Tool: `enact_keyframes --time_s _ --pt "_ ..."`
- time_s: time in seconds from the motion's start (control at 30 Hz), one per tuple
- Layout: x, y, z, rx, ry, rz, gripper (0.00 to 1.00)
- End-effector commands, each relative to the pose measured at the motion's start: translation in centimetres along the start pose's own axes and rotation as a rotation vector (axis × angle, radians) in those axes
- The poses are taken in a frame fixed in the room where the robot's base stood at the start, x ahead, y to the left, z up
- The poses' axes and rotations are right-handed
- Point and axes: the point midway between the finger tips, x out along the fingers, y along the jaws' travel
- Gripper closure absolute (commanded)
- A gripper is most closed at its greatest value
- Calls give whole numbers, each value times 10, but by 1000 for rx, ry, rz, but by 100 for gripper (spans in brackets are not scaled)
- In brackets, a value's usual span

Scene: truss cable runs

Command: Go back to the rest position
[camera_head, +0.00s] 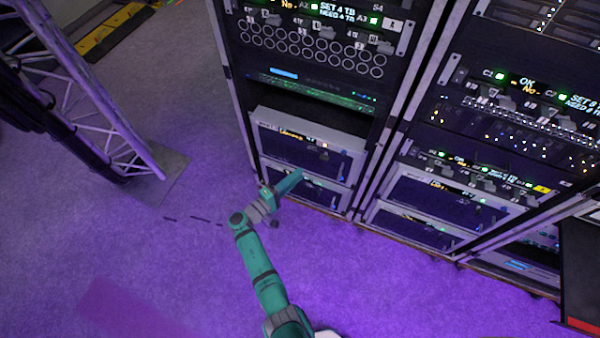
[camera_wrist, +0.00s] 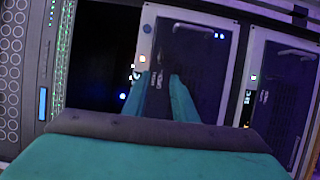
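My gripper (camera_head: 297,174) is at the end of my teal arm, which reaches up from the bottom middle of the head view. It is in front of the lower part of the middle rack (camera_head: 345,115), close to the lower drawer-like units; I cannot tell whether it touches them. In the wrist view my gripper (camera_wrist: 161,76) has its two teal fingers apart, with a dark gap and a unit's face behind them. Nothing shows held between them. A unit with a pale frame (camera_wrist: 232,90) fills the middle of the wrist view.
A second rack (camera_head: 480,150) stands to the right. A metal truss (camera_head: 85,100) stands on a base plate at the left. A yellow and black floor strip (camera_head: 108,32) lies at upper left. A dark, red-edged object (camera_head: 580,270) is at far right.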

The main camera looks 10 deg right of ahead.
Motion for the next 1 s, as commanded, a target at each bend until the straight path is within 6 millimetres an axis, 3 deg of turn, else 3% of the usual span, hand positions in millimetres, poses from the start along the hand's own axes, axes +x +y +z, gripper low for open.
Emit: enact_keyframes --time_s 0.53,0.63,0.77,1.0 --pt "0 0 1 0 -1 -1 75" --pt "-4 -9 6 1 6 -25 75" --pt "-20 -42 25 12 39 -128 75" --pt "-79 -118 81 93 137 -423 75"
